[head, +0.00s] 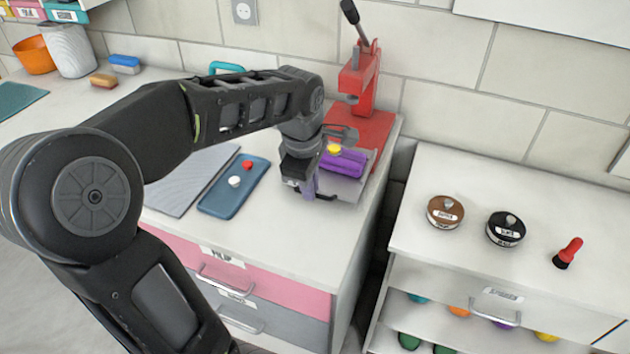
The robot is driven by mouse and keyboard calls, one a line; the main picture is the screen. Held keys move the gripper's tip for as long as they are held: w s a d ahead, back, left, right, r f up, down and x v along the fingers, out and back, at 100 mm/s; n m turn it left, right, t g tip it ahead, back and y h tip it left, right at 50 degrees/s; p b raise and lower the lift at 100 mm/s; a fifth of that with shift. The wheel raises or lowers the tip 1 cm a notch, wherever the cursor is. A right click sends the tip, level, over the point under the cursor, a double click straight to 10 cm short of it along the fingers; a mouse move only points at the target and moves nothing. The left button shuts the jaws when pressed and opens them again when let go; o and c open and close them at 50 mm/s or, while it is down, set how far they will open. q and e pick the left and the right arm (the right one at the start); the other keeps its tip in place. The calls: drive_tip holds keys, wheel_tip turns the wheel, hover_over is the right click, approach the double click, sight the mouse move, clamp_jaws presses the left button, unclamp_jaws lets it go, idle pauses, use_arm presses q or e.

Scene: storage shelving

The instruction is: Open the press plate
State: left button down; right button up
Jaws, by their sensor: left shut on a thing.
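The red press (368,85) stands at the back right of the left counter, its black-tipped lever raised. In front of it lies the grey press plate (349,187), with a purple piece (345,161) and a small yellow item (334,149) on or above it. My left gripper (318,193) points down at the plate's left front edge and is shut on the plate. The exact contact is hidden by the gripper itself. A bit of purple shows at the fingers. My right gripper is not in view.
A blue tray (218,203) with a red and a white piece lies left of the gripper. A gap separates this counter from the right cabinet (470,258), which bears a brown tin (445,212), a black tin (505,229) and a red-black tool (568,253).

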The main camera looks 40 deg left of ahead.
use_arm(q)
drive_tip(key=shift+s+d, duration=0.1)
drive_tip(key=shift+s, duration=0.25)
drive_tip(key=shift+w, duration=0.15)
drive_tip(key=c, duration=1.5)
unclamp_jaws()
drive_tip(key=shift+r, duration=0.1)
wheel_tip(320, 180, up, 8)
drive_tip(key=s, duration=0.1)
drive_tip(key=shift+s+d+f, duration=0.2)
drive_tip(key=shift+s+f, duration=0.05)
